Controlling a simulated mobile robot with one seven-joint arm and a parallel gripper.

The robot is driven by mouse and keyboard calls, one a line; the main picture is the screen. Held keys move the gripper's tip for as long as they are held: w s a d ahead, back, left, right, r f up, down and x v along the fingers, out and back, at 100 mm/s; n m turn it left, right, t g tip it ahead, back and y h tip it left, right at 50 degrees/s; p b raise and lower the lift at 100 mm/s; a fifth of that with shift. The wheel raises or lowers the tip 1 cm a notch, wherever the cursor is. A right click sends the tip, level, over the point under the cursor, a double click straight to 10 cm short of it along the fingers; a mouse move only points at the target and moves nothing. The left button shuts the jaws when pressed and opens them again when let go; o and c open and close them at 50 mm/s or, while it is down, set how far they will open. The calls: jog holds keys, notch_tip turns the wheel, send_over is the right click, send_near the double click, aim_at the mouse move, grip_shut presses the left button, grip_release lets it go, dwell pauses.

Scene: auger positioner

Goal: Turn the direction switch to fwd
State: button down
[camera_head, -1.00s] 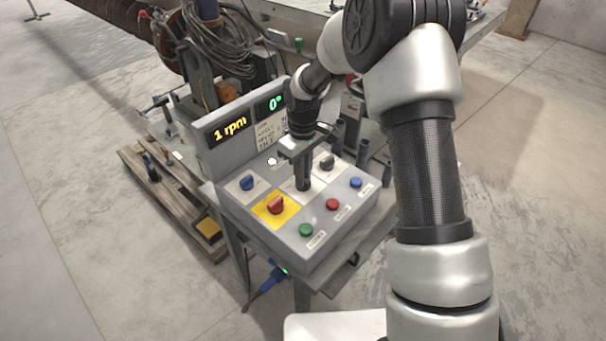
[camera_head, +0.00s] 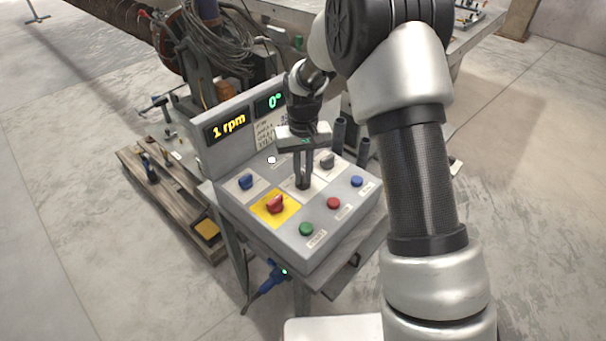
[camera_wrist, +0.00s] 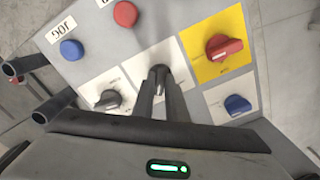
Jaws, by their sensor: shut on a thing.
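The grey control panel (camera_head: 272,229) carries several rotary switches and push buttons. My gripper (camera_head: 303,184) points down at the middle switch and is shut on its dark knob. In the wrist view, my fingers (camera_wrist: 160,80) straddle this dark knob (camera_wrist: 158,69) on a white plate. The fingers hide most of the knob, and I cannot read its label or pointer position. A grey knob (camera_head: 327,160) sits behind and to the right, also on a white plate. No label readable as "fwd" shows.
A red knob on a yellow plate (camera_head: 274,204) and a blue knob (camera_head: 246,181) sit close to the left. Green (camera_head: 306,229), red (camera_head: 333,203) and blue (camera_head: 357,181) buttons line the front. The display (camera_head: 227,125) reads 1 rpm. Dark upright tubes (camera_head: 363,149) stand at the right.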

aim_at(303, 177)
jog(key=shift+m, duration=0.9)
jog(key=c, duration=1.8)
grip_release()
jog(key=shift+o, duration=0.2)
jog(key=shift+r, duration=0.1)
notch_tip(303, 177, up, 17)
jog(key=shift+r+p, duration=0.15)
jog(key=shift+p, duration=0.2)
